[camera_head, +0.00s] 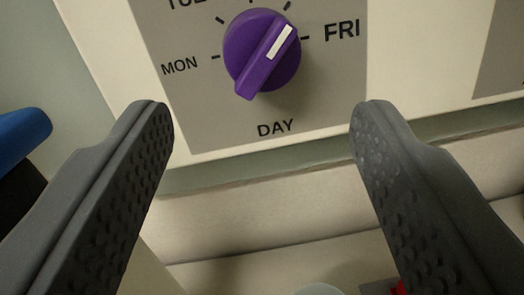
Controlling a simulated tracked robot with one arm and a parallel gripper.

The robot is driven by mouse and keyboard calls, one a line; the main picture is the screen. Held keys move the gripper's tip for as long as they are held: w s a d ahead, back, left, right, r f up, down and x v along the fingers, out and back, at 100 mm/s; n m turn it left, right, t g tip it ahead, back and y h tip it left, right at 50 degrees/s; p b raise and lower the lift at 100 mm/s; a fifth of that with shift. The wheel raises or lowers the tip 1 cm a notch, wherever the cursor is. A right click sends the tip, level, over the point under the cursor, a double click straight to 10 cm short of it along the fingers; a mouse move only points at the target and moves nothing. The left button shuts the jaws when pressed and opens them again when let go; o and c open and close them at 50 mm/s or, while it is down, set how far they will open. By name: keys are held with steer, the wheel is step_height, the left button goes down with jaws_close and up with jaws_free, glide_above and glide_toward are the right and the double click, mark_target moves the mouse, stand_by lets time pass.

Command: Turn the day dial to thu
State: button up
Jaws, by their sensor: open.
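The day dial (261,54) is a round purple knob with a raised grip bar on a grey label plate (205,125). Its white mark (281,42) points up and right, roughly at the tick between the top tick and FRI; that tick's label is outside the picture. MON is at left, FRI at right, DAY below, and part of TUE shows at the top edge. My gripper (262,106) is open and empty. Its two dark, studded fingers stand wide apart, with the tips below the dial to either side. I see no contact with the dial.
The cream panel (425,60) carries a second grey plate (500,60) at the right edge. A blue object (22,128) is at left. Below the panel is a pale ledge (270,220); a round white thing (318,289) and a red bit (400,288) show at the bottom edge.

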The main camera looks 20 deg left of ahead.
steer(key=b+v, duration=0.5)
steer(key=v, duration=0.3)
steer(key=shift+s+f, duration=0.15)
steer(key=shift+s, duration=0.05)
steer(key=shift+d, duration=0.1)
stand_by(0.3)
steer(key=d+r+g+p, duration=0.1)
steer(key=d+r, duration=0.3)
steer(key=r, duration=0.4)
steer(key=d+r+g+p, duration=0.1)
steer(key=d+r, duration=0.2)
steer(key=r, duration=0.6)
steer(key=s+d+r+h, duration=0.1)
steer(key=s+d+r, duration=0.3)
steer(key=d+r, duration=0.1)
steer(key=s+d+r+g+h+p, duration=0.1)
steer(key=s+d+r+h, duration=0.1)
steer(key=s+d+r, duration=0.2)
step_height(320, 180, up, 4)
steer(key=shift+d+f+h, duration=0.1)
steer(key=shift+d+h, duration=0.2)
steer(key=shift+d, duration=0.3)
